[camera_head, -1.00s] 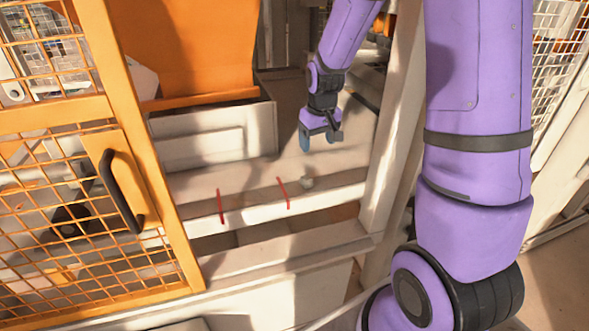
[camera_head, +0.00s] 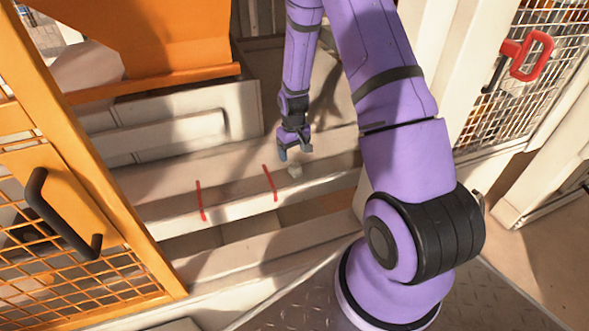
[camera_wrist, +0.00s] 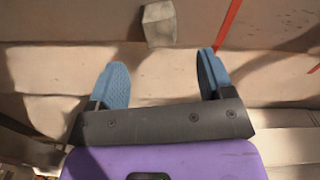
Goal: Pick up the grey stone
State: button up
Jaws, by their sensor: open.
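The grey stone (camera_head: 295,171) is a small block on the pale ledge, just right of the right-hand red line. It also shows in the wrist view (camera_wrist: 159,24) at the top, beyond the fingertips. My gripper (camera_head: 296,154) is just above and behind the stone in the head view. In the wrist view my gripper (camera_wrist: 161,68) has its two blue fingers wide apart with nothing between them. The stone is clear of both fingers and lies ahead of the gap.
Two red lines (camera_head: 201,200) (camera_head: 269,183) cross the ledge. An orange mesh door with a black handle (camera_head: 52,215) stands at the left. A pale post (camera_head: 425,75) and a mesh panel with a red handle (camera_head: 530,57) are at the right. An orange panel (camera_head: 150,40) hangs behind.

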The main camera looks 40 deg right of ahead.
aim_at(295, 166)
jog(key=shift+s+f, duration=0.15)
jog(key=shift+f, duration=0.85)
jog(key=shift+s+f, duration=0.2)
jog(key=shift+f, duration=0.85)
jog(key=shift+s+f, duration=0.15)
jog(key=shift+f, duration=0.85)
jog(key=shift+c, duration=0.4)
jog(key=c, duration=1)
